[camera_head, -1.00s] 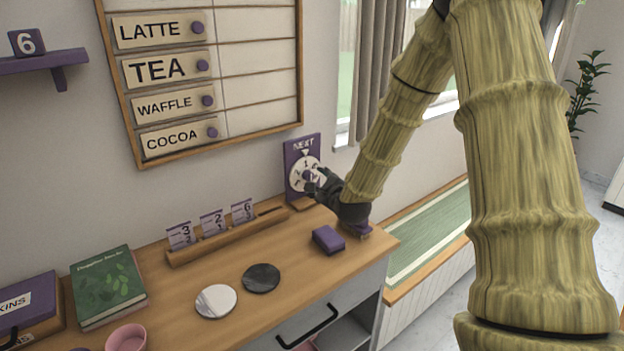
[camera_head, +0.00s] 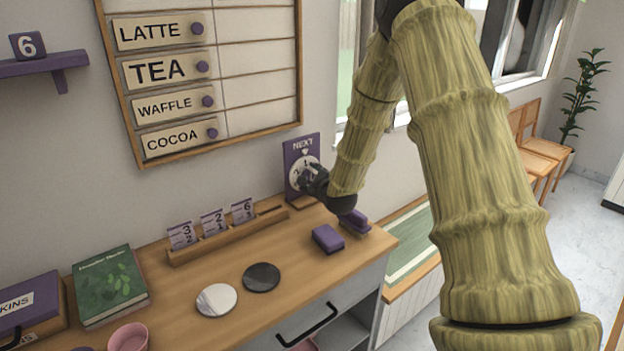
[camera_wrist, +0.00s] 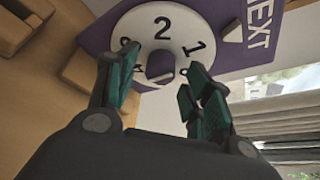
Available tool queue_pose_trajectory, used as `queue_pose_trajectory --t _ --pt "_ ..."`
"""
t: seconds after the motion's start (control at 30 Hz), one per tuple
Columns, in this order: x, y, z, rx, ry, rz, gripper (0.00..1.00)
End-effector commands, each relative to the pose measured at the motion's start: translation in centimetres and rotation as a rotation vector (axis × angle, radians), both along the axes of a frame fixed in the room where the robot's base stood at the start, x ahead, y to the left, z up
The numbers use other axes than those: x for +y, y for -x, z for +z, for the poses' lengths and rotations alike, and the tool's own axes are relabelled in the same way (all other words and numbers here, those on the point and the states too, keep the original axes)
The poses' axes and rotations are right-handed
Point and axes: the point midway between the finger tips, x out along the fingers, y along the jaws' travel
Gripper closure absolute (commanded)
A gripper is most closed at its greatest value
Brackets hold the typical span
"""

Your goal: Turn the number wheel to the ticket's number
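The purple NEXT board (camera_head: 290,158) stands upright at the back right of the counter and carries a white number wheel (camera_head: 300,166). In the wrist view the wheel (camera_wrist: 188,25) shows 2 and 1 clearly, with 1 nearest the white pointer (camera_wrist: 232,34); other numbers are partly hidden. Its purple centre knob (camera_wrist: 160,67) lies between the fingertips of my gripper (camera_wrist: 158,80). The fingers are spread, with gaps visible beside the knob. In the head view my gripper (camera_head: 314,181) covers the wheel's lower part. Tickets showing 3 (camera_head: 181,235), 2 (camera_head: 213,222) and 6 (camera_head: 243,210) stand in a wooden rack (camera_head: 205,247).
Two purple blocks (camera_head: 328,239) (camera_head: 355,221) lie on the counter (camera_head: 270,312) below my gripper. A white disc (camera_head: 216,300), a black disc (camera_head: 262,277) and a green book (camera_head: 108,287) lie left. A 6 cube (camera_head: 27,43) sits on the shelf (camera_head: 40,67). An order board (camera_head: 250,117) hangs above.

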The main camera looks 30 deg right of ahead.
Motion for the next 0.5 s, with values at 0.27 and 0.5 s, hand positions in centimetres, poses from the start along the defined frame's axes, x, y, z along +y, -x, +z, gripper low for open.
queue_pose_trajectory --t 0.27,0.5 --pt "0.00 0.01 0.00 0.000 0.000 0.000 0.95" --pt "-0.01 0.02 0.02 0.000 -0.007 -0.001 0.95"
